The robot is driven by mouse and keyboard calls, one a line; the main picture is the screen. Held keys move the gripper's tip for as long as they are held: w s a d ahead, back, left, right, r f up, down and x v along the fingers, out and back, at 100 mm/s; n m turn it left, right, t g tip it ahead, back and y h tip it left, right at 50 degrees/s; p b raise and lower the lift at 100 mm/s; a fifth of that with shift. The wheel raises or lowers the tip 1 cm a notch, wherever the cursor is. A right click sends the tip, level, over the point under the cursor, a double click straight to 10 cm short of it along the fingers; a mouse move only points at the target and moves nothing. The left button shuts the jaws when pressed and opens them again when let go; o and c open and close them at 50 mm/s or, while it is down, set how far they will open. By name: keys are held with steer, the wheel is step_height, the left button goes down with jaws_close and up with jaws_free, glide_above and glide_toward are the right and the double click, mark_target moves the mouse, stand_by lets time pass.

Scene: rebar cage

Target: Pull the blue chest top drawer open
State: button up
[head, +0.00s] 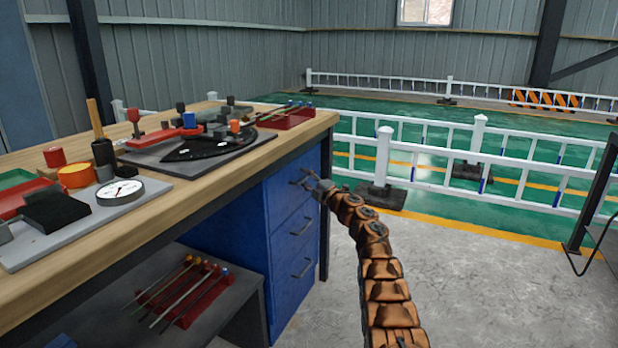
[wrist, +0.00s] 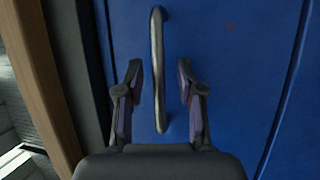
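The blue chest (head: 284,258) stands under the right end of the wooden workbench. Its top drawer (head: 286,204) looks closed, flush with the front. The top drawer's dark bar handle (wrist: 157,70) runs upright in the wrist view, between the two fingers of my gripper (wrist: 160,95). The fingers are spread apart, with a gap on both sides of the handle, and hold nothing. In the head view my gripper (head: 310,182) is at the top drawer front, partly hiding the handle.
Two lower drawer handles (head: 302,227) (head: 302,268) sit below on the chest. The workbench top (head: 215,185) overhangs the chest and carries tools and gauges. A shelf (head: 225,290) with a red rack is left of the chest. Grey floor (head: 480,290) is clear to the right, before white railings (head: 430,160).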

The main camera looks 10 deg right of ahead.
jaws_close()
steer(key=shift+d, duration=0.15)
stand_by(0.5)
